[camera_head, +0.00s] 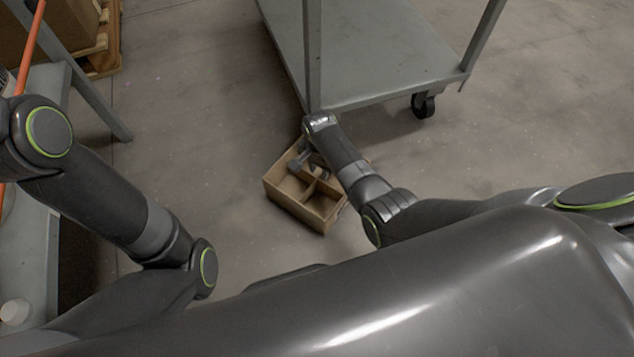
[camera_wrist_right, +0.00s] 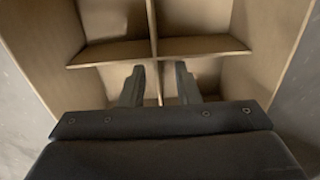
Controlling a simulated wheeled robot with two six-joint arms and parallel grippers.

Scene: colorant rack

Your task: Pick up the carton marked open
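The carton (camera_head: 310,207) is a brown open-topped cardboard box with crossed inner dividers, standing on the floor just in front of the cart. No marking on it can be read. My right gripper (camera_head: 307,163) reaches down over the carton's far part, and my forearm hides some of its right side. In the right wrist view the right gripper (camera_wrist_right: 159,85) has its two fingers apart, one on each side of a thin upright divider (camera_wrist_right: 155,25); I cannot tell whether they touch it. The compartments in view look empty. My left gripper is out of view.
A grey cart (camera_head: 400,45) with a caster (camera_head: 423,105) stands close behind the carton. A grey table (camera_head: 38,240) lies along the left edge, with a white round object (camera_head: 15,312) near it. Boxes on a pallet (camera_head: 100,55) stand at the back left. Bare floor surrounds the carton's left.

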